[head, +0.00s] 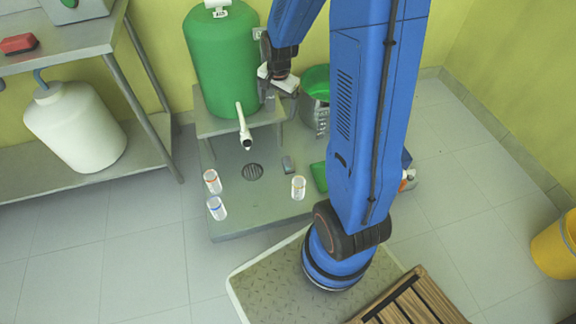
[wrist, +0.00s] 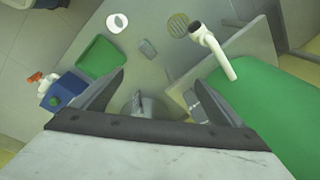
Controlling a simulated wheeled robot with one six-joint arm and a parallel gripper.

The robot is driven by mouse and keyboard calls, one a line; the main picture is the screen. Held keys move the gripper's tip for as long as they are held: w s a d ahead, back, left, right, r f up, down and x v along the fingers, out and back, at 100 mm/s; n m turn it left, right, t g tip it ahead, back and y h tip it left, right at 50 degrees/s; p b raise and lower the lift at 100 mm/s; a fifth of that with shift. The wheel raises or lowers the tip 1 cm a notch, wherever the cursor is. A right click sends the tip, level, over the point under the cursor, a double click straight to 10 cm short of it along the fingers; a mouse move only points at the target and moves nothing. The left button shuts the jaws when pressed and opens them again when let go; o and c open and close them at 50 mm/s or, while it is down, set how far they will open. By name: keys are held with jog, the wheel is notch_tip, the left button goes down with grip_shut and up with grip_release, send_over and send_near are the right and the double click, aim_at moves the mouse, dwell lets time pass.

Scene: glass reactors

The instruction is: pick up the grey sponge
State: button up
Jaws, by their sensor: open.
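The grey sponge (head: 288,165) appears as a small grey block on the grey platform, right of the floor drain, in the head view. In the wrist view what looks like the same block (wrist: 148,48) lies ahead of the jaws, beyond a grey container. My gripper (head: 265,92) is beside the green tank, above and behind the sponge, and apart from it. In the wrist view my gripper (wrist: 165,85) has its two fingers spread wide with nothing between them. Part of the gripper is hard to make out in the head view.
A green tank (head: 220,60) with a white spout (head: 243,125) stands left of the gripper. Several small cups, one with a yellow band (head: 298,187), stand on the platform (head: 235,222). A grey container (wrist: 147,106) and a green tray (wrist: 98,57) are near the jaws.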

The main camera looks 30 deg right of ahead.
jog(key=w+d+f+m+g, duration=0.1)
jog(key=w+d+f+m, duration=0.1)
jog(key=f, duration=0.4)
jog(key=w+d+f+m, duration=0.1)
jog(key=d+f+m, duration=0.1)
jog(key=f, duration=0.4)
jog(key=m, duration=0.4)
send_over(288, 162)
notch_tip(288, 162, down, 14)
jog(key=shift+g, duration=0.4)
jog(key=f, duration=1.2)
jog(key=shift+s+d+f, duration=0.1)
jog(key=shift+s, duration=0.15)
jog(key=shift+w+f, duration=0.15)
jog(key=shift+f, duration=2.6)
jog(key=c, duration=1.2)
jog(key=shift+c, duration=0.2)
jog(key=shift+r, duration=5)
